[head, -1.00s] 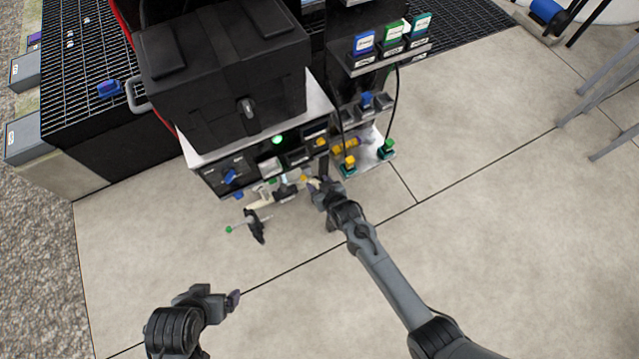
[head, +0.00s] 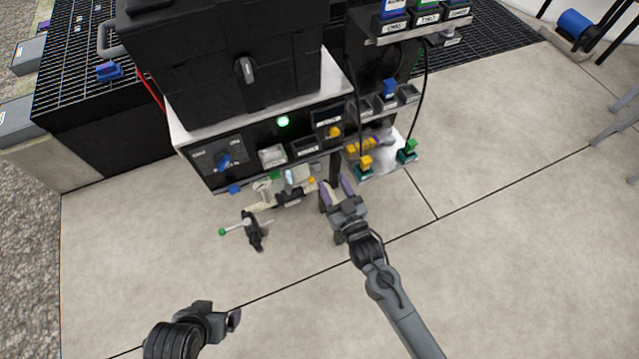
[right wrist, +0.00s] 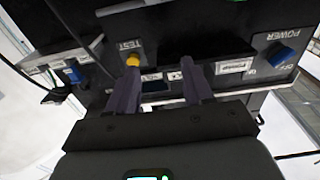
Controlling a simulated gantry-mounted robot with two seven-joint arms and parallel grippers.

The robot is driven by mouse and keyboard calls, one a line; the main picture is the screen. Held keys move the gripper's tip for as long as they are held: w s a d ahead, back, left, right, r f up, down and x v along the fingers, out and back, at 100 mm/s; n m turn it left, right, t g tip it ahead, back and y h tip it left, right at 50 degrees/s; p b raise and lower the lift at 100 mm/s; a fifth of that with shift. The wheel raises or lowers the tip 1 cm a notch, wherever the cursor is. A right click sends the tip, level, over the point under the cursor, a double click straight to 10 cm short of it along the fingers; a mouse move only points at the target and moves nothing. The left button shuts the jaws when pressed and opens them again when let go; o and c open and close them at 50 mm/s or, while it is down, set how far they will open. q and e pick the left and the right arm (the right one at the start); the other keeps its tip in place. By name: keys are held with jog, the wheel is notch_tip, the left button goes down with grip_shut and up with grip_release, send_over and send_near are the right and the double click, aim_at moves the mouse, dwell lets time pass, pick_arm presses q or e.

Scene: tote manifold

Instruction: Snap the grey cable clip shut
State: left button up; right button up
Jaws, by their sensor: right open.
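I cannot pick out the grey cable clip for certain. Small pale and grey parts (head: 297,176) cluster at the lower front of the black control panel (head: 215,180) in the head view, too small to tell apart. My right gripper (head: 336,188) is open and empty, just right of those parts and in front of the panel's lower edge. In the right wrist view its two fingers (right wrist: 160,78) stand apart, pointing at the panel, with the yellow TEST button (right wrist: 132,61) by the left fingertip. My left gripper (head: 230,318) is low at the left, away from everything; its opening is unclear.
A black box (head: 230,60) sits on top of the panel. A blue power knob (head: 223,160) and a green lamp (head: 283,121) are on its front. Yellow and green plugs with hanging cables (head: 365,163) stand to the right. A green-tipped lever (head: 240,227) sticks out in front.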

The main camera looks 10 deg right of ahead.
jog(key=b, duration=0.2)
send_near(317, 168)
jog(key=s, duration=0.2)
jog(key=b+x, duration=0.2)
jog(key=x, duration=0.1)
jog(key=b+x, duration=0.1)
jog(key=x, duration=0.2)
jog(key=b+x, duration=0.2)
jog(key=x, duration=0.1)
jog(key=shift+w+d+f+b, duration=0.1)
jog(key=shift+w+d+b, duration=0.1)
jog(key=shift+d+b, duration=0.1)
pick_arm(q)
notch_tip(317, 168, down, 10)
jog(key=shift+r, duration=0.2)
pick_arm(e)
jog(key=shift+w+a, duration=0.15)
jog(key=shift+w, duration=0.45)
